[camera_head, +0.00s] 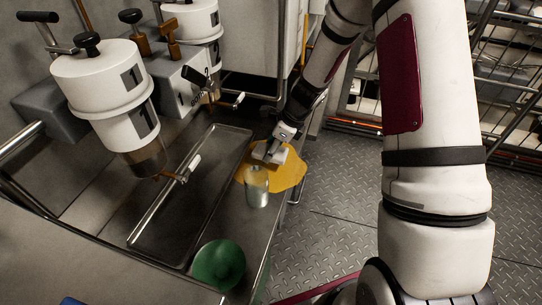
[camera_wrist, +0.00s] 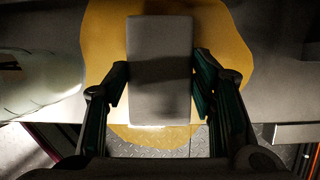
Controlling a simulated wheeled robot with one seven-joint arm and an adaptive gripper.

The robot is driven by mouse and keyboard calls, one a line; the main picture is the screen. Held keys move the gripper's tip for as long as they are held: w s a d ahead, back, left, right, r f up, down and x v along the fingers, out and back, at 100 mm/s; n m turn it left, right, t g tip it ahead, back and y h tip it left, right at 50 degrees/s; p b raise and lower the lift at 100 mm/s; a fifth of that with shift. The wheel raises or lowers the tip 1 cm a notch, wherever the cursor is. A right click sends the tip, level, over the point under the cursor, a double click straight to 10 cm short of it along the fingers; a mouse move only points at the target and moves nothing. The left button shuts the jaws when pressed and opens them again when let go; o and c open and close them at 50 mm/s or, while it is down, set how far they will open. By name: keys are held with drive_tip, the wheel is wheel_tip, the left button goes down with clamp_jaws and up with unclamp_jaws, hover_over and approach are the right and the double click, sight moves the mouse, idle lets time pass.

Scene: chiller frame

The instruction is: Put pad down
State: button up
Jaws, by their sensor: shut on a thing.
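The pad (camera_wrist: 160,50) is a pale grey rectangular block. In the wrist view it sits between the two fingers of my gripper (camera_wrist: 160,80), which is shut on its sides. In the head view my gripper (camera_head: 274,147) holds the pad (camera_head: 270,154) at the right edge of the metal counter, over a flat yellow patch (camera_head: 289,174). The yellow patch (camera_wrist: 102,35) also shows around the pad in the wrist view. I cannot tell whether the pad touches the surface below.
A metal cup (camera_head: 257,190) stands just in front of the yellow patch. A green domed object (camera_head: 219,264) sits nearer on the counter. A shallow dark tray (camera_head: 222,150) lies to the left, below white numbered dispensers (camera_head: 105,82). Metal plate floor (camera_head: 335,215) lies right of the counter.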

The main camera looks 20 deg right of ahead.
drive_tip(key=shift+w+a+f, duration=0.2)
drive_tip(key=shift+f, duration=0.15)
drive_tip(key=shift+f+b, duration=1.1)
drive_tip(key=shift+f, duration=0.35)
drive_tip(key=shift+f, duration=0.1)
drive_tip(key=shift+f, duration=0.25)
drive_tip(key=o, duration=0.9)
drive_tip(key=shift+o, duration=0.2)
drive_tip(key=shift+r, duration=0.1)
